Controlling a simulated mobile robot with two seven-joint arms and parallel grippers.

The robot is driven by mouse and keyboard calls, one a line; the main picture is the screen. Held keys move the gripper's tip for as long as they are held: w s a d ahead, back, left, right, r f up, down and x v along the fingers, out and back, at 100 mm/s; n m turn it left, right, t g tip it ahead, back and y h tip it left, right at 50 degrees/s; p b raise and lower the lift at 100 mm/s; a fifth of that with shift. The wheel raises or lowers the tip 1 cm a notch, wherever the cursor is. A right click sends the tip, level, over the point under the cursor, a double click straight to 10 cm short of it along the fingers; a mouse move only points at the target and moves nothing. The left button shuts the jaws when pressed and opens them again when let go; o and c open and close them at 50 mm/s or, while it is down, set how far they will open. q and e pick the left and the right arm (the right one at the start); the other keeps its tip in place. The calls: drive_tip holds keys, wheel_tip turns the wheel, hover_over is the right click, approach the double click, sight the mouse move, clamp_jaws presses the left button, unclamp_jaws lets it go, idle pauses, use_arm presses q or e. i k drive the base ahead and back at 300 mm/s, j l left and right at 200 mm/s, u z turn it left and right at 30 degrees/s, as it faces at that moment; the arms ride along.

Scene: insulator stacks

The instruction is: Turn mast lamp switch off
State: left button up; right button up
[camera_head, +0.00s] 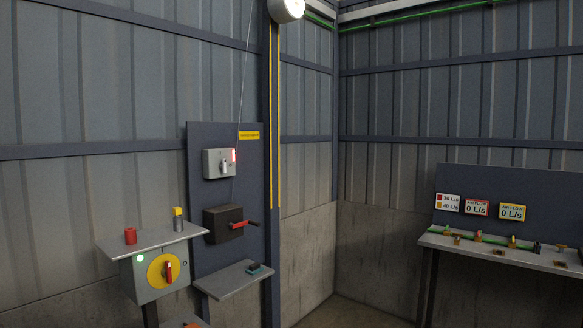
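A grey switch box (218,163) is on the dark blue panel (200,240) on the left wall. It has a pale lever (224,166) that looks roughly upright, and a red light (233,156) glows at its right edge. Its markings are too small to read. A yellow label (249,135) above it is not legible. A white lamp housing (286,10) is partly visible at the top of the post (275,120); I cannot tell if it is lit. Neither of my grippers shows.
A grey box (140,285) with a red rotary handle (168,271) on a yellow disc and a lit green light stands lower left. A black box with a red crank (232,225) and a small shelf (226,280) are below the switch. A bench (480,250) stands right.

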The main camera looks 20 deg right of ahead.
sight(223, 166)
drive_tip(key=z, duration=0.25)
drive_tip(key=i+l+u, duration=0.25)
drive_tip(key=i+l, duration=0.65)
drive_tip(key=i+l+u, duration=0.2)
drive_tip(key=i+l, duration=0.75)
drive_tip(key=l, duration=0.15)
